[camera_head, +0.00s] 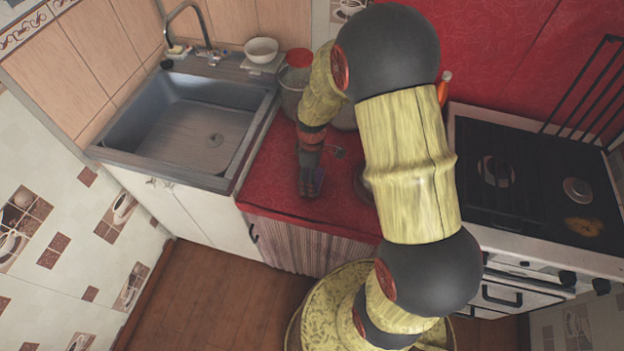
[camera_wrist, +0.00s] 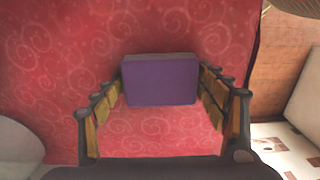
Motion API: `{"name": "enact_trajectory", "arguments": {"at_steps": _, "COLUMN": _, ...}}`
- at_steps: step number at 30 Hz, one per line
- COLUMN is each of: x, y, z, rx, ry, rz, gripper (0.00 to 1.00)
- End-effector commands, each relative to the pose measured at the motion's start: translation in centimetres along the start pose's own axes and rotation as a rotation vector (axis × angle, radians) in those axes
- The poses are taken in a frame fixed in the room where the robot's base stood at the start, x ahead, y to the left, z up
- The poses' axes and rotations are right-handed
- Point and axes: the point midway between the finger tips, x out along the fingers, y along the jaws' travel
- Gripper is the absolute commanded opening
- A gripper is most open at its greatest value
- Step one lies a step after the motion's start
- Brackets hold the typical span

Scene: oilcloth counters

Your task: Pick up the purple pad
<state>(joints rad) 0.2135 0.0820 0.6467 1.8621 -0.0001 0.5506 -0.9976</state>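The purple pad (camera_wrist: 160,82) is a small dark purple block with a flat face, on the red counter (camera_wrist: 60,60) in the wrist view. My gripper (camera_wrist: 161,90) has one finger on each side of the pad, near its left and right edges. The fingers are apart, and I see no clear sign of them pressing on the pad. In the head view my gripper (camera_head: 310,186) points down at the red counter (camera_head: 270,180) between sink and stove, and mostly hides the pad.
A metal sink (camera_head: 125,135) is to the left, with a white bowl (camera_head: 261,50) behind it. A red-lidded jar (camera_head: 296,75) stands behind my gripper. A stove (camera_head: 530,165) is to the right. The counter's front edge is close to my gripper.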

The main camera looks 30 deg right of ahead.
Motion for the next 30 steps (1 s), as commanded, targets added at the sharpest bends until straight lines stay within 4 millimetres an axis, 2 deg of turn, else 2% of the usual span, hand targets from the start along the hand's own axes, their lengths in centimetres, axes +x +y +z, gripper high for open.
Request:
{"name": "enact_trajectory", "arguments": {"at_steps": 7, "x": 0.0, "y": 0.0, "z": 0.0, "rx": 0.000, "ry": 0.000, "rz": 0.000, "gripper": 0.56}}
{"name": "enact_trajectory", "arguments": {"at_steps": 17, "x": -0.3, "y": 0.0, "z": 0.0, "rx": 0.000, "ry": 0.000, "rz": 0.000, "gripper": 0.56}}
{"name": "enact_trajectory", "arguments": {"at_steps": 22, "x": -1.8, "y": 0.0, "z": 0.0, "rx": 0.000, "ry": 0.001, "rz": 0.002, "gripper": 0.56}}
{"name": "enact_trajectory", "arguments": {"at_steps": 25, "x": -3.5, "y": 0.0, "z": 0.0, "rx": 0.000, "ry": 0.001, "rz": 0.001, "gripper": 0.56}}
{"name": "enact_trajectory", "arguments": {"at_steps": 30, "x": -6.6, "y": -1.8, "z": 1.8, "rx": 0.001, "ry": 0.002, "rz": 0.003, "gripper": 0.56}}
